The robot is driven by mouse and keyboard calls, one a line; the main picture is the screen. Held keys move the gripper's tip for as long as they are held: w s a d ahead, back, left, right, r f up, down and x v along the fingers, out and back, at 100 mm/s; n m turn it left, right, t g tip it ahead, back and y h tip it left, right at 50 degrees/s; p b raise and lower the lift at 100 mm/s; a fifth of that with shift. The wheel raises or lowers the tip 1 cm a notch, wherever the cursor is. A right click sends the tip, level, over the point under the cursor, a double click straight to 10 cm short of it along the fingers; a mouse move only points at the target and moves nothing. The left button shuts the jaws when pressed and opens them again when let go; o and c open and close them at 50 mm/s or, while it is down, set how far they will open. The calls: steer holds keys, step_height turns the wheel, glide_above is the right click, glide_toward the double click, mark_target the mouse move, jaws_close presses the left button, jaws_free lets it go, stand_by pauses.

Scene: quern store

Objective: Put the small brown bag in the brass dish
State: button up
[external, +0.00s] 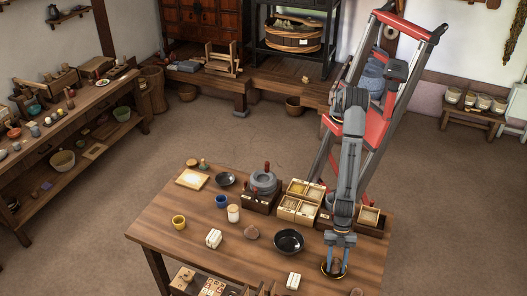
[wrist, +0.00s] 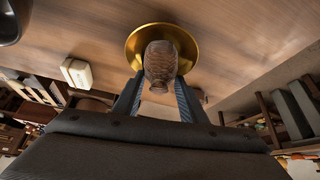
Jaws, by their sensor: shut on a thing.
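The small brown bag (wrist: 160,62) is between the two fingers of my gripper (external: 337,263), which is shut on it. In the wrist view the bag hangs in front of the round brass dish (wrist: 189,42) and covers its middle. The brass dish (external: 325,272) stands on the table near its front right, right at my fingertips in the external view. My gripper is directly above the dish. I cannot tell whether the bag touches the dish. The bag is hard to make out in the external view.
A black bowl (external: 289,241) stands left of the dish. Wooden compartment boxes (external: 298,207) and a stone quern (external: 263,183) stand behind. A red stepladder (external: 398,28) stands beyond the table.

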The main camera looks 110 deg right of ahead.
steer(key=shift+f, duration=0.2)
steer(key=o, duration=1.2)
steer(key=shift+r, duration=0.45)
steer(key=v, duration=1.1)
steer(key=shift+s+d+r+b, duration=0.15)
steer(key=shift+s+r+b, duration=0.05)
steer(key=shift+r+b, duration=0.1)
